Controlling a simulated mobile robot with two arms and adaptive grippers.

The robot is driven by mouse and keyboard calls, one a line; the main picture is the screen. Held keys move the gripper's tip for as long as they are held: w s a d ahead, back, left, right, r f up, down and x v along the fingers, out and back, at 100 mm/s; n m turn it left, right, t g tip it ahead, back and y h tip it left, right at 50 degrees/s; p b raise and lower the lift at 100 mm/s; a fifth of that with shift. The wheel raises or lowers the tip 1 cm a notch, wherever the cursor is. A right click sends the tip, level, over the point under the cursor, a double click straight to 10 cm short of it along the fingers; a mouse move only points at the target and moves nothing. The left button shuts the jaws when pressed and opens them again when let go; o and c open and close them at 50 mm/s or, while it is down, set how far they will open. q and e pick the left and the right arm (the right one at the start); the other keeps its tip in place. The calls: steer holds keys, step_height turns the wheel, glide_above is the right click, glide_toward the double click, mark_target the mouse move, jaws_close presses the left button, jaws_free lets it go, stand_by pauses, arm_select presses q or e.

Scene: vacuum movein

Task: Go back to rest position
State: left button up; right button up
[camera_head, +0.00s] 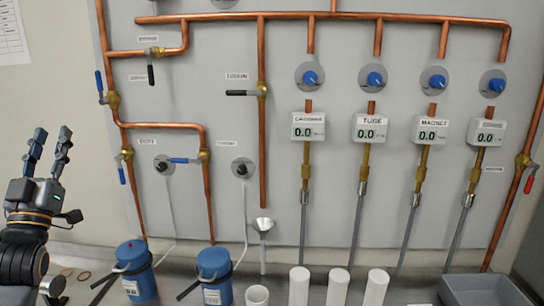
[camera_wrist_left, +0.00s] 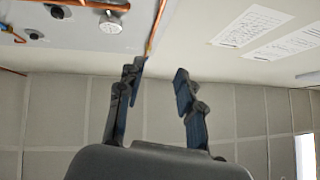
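My left gripper (camera_head: 50,152) is at the left edge of the head view, pointing up. Its two dark fingers are apart with nothing between them. My right gripper is in neither view.
Copper pipes with valves and several white displays (camera_head: 308,127) cover the panel. Two blue canisters (camera_head: 214,275), white cylinders (camera_head: 299,287) and a grey bin (camera_head: 482,290) stand along the bench below. Papers (camera_wrist_left: 250,26) hang on a wall. Space around the left fingers looks clear.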

arm_select(q)
steer(key=s+d+f+m+g+h, duration=0.1)
steer(key=d+f+g, duration=0.3)
steer(key=f, duration=0.7)
steer(key=s+d+f+g+h, duration=0.1)
steer(key=d+f+g, duration=0.25)
steer(key=f, duration=0.85)
steer(key=s+d+f+m+g, duration=0.1)
steer(key=d+f+g, duration=0.3)
steer(key=f, duration=0.7)
steer(key=s+d+f+m+g+h, duration=0.1)
steer(key=s+d+f+g, duration=0.25)
steer(key=s+f, duration=0.45)
steer(key=s+d+f+g, duration=0.3)
steer(key=s+f+g, duration=0.1)
steer(key=s, duration=0.7)
steer(key=s+d+f+m+g+h, duration=0.1)
steer(key=s+d+f+g, duration=0.25)
steer(key=s+f, duration=0.5)
steer(key=s+f+g, duration=0.2)
steer(key=s+f, duration=0.1)
steer(key=f, duration=2.3)
steer(key=s+a+f+g, duration=0.1)
steer(key=s+a+f, duration=0.2)
steer(key=s+f, duration=1.1)
steer(key=shift+s+a+f, duration=0.15)
steer(key=shift+s+f, duration=0.15)
steer(key=shift+s, duration=0.7)
